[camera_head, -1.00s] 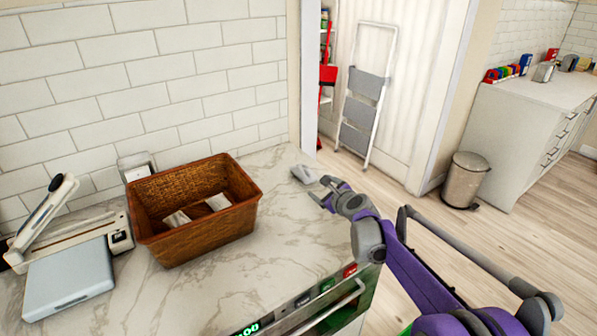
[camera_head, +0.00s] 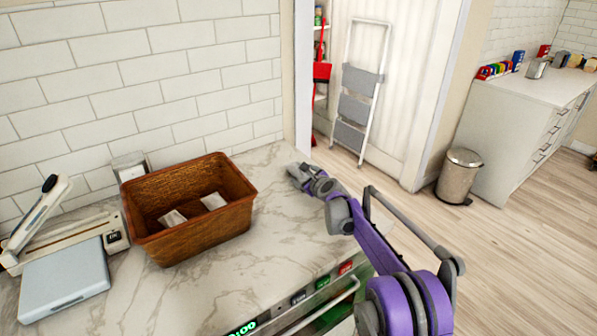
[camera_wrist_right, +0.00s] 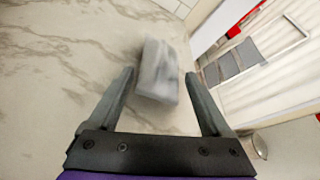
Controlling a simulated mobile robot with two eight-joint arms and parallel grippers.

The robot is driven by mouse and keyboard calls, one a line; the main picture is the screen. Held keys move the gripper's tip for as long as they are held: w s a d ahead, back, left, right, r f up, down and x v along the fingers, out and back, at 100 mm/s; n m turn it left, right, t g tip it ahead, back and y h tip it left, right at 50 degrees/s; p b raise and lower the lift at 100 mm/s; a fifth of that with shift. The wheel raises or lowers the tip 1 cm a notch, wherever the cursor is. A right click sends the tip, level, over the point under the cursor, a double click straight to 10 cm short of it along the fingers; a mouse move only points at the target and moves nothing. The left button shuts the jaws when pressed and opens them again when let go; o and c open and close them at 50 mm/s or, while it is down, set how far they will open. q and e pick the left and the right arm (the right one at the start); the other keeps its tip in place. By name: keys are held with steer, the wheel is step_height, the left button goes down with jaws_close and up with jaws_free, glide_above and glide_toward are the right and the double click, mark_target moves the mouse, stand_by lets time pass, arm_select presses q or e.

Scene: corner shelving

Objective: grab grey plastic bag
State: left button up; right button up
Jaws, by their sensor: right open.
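The grey plastic bag (camera_wrist_right: 158,72) lies on the marble counter in the right wrist view, a small grey block shape, slightly blurred. My right gripper (camera_wrist_right: 160,82) is open, with one finger on each side of the bag's near end and a gap to both fingers. The bag reaches forward beyond the fingertips. In the head view my right gripper (camera_head: 297,172) is at the counter's far right corner and mostly covers the bag. My left gripper is not in view.
A brown wicker basket (camera_head: 205,240) with two small pale packets stands left on the marble counter (camera_head: 285,225). A step ladder (camera_head: 358,95) and a bin (camera_head: 459,177) stand beyond the counter. The counter between basket and gripper is clear.

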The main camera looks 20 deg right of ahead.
steer(key=shift+w+f, duration=0.1)
steer(key=shift+w, duration=0.1)
steer(key=c, duration=1.1)
